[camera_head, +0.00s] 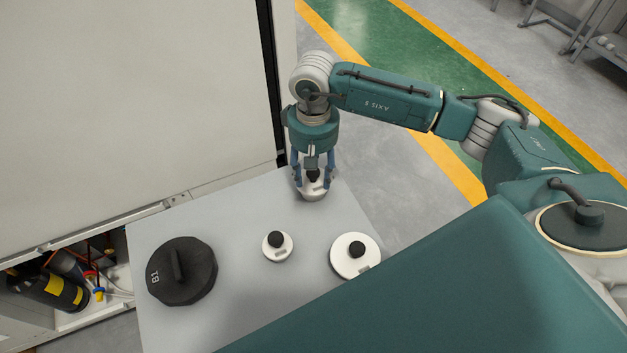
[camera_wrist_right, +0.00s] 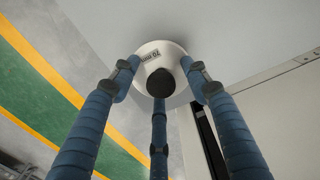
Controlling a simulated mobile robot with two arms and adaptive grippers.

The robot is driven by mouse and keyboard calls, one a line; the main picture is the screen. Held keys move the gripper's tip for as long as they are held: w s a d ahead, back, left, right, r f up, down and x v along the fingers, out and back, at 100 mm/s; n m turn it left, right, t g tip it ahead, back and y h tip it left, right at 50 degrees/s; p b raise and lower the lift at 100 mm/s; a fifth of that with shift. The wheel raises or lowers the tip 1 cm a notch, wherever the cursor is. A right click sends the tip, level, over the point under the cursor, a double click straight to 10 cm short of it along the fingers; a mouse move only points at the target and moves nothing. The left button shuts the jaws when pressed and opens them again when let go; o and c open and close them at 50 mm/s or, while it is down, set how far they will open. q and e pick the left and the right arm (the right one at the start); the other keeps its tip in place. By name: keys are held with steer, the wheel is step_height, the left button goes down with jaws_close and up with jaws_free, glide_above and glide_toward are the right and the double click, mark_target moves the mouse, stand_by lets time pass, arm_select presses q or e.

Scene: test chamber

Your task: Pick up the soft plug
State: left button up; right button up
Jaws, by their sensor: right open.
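A white round plug with a black knob (camera_head: 313,194) stands near the far corner of the grey table (camera_head: 215,225). It also shows in the right wrist view as a white disc (camera_wrist_right: 176,50) with a small printed label and a dark knob (camera_wrist_right: 160,83). My right gripper (camera_head: 314,178) points down over this plug. Its three blue fingers are open and spread around the knob. I cannot tell whether they touch the plug. A small white plug (camera_head: 277,252) and a wider white plug (camera_head: 342,262), both with black knobs, stand nearer. Which one is the soft plug is unclear. My left gripper is out of view.
A large black disc with a raised handle (camera_head: 200,285) lies at the table's left. A pale cabinet (camera_head: 130,100) rises behind the table, with an open lower compartment holding a black cylinder (camera_head: 50,288). The table's middle between the pieces is clear.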

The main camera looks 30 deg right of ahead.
steer(key=shift+w, duration=0.1)
steer(key=shift+c, duration=0.5)
jaws_close()
steer(key=shift+r, duration=0.45)
step_height(320, 180, up, 24)
steer(key=shift+p, duration=0.4)
